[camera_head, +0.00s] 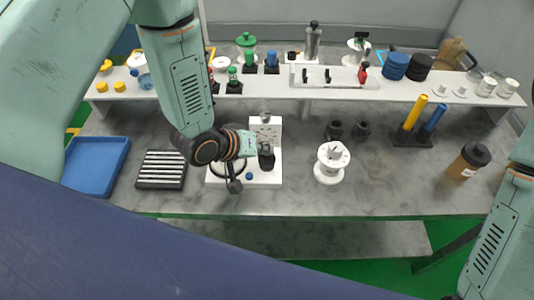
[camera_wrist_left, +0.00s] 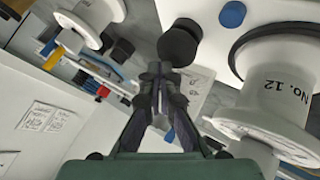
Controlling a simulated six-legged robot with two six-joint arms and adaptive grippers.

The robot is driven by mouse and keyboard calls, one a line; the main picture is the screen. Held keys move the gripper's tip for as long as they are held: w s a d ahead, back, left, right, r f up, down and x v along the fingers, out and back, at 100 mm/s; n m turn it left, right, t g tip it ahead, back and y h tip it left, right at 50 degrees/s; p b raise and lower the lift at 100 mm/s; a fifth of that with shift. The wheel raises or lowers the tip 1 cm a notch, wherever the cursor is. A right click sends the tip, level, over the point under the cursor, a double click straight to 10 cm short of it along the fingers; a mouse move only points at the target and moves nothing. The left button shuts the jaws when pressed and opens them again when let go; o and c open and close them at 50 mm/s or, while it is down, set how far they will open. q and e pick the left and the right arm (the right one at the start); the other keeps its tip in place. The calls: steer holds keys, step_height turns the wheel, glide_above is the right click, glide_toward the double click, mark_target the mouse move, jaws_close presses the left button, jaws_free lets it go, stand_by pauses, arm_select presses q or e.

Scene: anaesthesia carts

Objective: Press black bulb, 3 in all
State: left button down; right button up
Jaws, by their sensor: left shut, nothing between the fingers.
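The black bulb (camera_head: 266,159) stands at the right side of a white base plate (camera_head: 216,178) on the worktop. In the left wrist view the black bulb (camera_wrist_left: 180,45) shows as a dark rounded knob just beyond the fingertips. My left gripper (camera_head: 259,145) reaches over the plate from the left and hides part of it. Its fingers (camera_wrist_left: 157,76) are together and empty, beside the bulb; I cannot tell if they touch it. A blue knob (camera_head: 249,176) sits on the plate, left of the bulb. My right gripper is out of view.
A white spool (camera_head: 331,164) stands to the right, with two dark knobs (camera_head: 348,130) behind it. A blue tray (camera_head: 97,165) and a striped block (camera_head: 162,169) lie left. A brown bottle (camera_head: 468,163) stands far right. A loaded shelf (camera_head: 300,91) runs along the back.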

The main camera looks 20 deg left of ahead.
mark_target(264, 157)
arm_select(q)
steer(key=shift+s+f+b, duration=0.1)
steer(key=shift+f+b, duration=0.2)
steer(key=shift+f, duration=0.25)
stand_by(0.4)
steer(key=shift+r, duration=0.1)
steer(key=shift+r+p, duration=1.1)
steer(key=shift+r, duration=0.1)
steer(key=shift+r+p, duration=0.85)
steer(key=shift+r, duration=0.05)
step_height(264, 157, up, 3)
steer(key=p, duration=0.3)
steer(key=shift+r, duration=0.2)
steer(key=shift+f, duration=0.1)
stand_by(0.8)
